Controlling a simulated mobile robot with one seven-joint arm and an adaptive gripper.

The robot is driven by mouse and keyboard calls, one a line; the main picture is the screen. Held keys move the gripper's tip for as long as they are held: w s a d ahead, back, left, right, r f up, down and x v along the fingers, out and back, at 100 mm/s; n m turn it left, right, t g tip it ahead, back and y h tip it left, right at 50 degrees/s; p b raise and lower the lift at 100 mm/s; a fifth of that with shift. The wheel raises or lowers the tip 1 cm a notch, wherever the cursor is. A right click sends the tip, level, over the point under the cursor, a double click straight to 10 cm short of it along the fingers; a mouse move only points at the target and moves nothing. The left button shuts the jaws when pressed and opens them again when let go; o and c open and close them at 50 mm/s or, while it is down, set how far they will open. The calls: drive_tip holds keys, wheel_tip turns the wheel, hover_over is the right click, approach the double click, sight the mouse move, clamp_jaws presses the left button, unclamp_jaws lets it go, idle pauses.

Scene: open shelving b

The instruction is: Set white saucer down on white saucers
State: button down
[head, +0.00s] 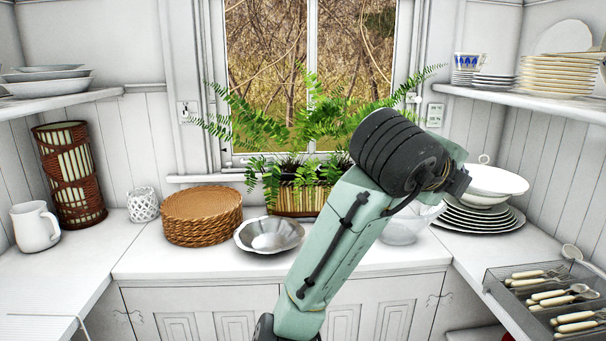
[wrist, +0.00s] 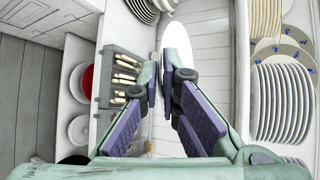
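My gripper (wrist: 168,76) has its fingers drawn together at the tips in the wrist view. A white saucer (wrist: 182,42) shows as a narrow tilted oval just beyond the fingertips, its near edge between them. In the head view my dark wrist hides the fingers, and I cannot tell the held saucer apart from the white dishes behind. Small white saucers (head: 495,82) stand stacked on the right wall shelf, beside a blue-patterned cup (head: 467,61). My gripper is below and left of that shelf in the head view.
Stacked plates (head: 555,75) fill the right shelf (head: 530,101). Below, a white bowl (head: 497,181) stands over larger plates (head: 480,221). A cutlery tray (head: 515,292) lies at right. A fern (head: 300,130), woven mats (head: 201,215) and a metal bowl (head: 268,235) are on the counter.

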drive_tip(key=w+a+f+n+t+y, duration=0.1)
drive_tip(key=w+a+f+n+y, duration=0.2)
drive_tip(key=a+f, duration=0.5)
drive_tip(key=w+a+f+n+t+y, duration=0.1)
drive_tip(key=w+a+f+n+y, duration=0.2)
drive_tip(key=f, duration=2.5)
drive_tip(key=w+a+f+n+t+y, duration=0.1)
drive_tip(key=w+a+f, duration=0.5)
drive_tip(key=a+f, duration=0.7)
wheel_tip(320, 180, down, 5)
drive_tip(key=shift+w+f+n+t+y, duration=0.15)
drive_tip(key=shift+n+t+y, duration=0.25)
drive_tip(key=shift+n+y, duration=0.65)
drive_tip(key=shift+m, duration=0.25)
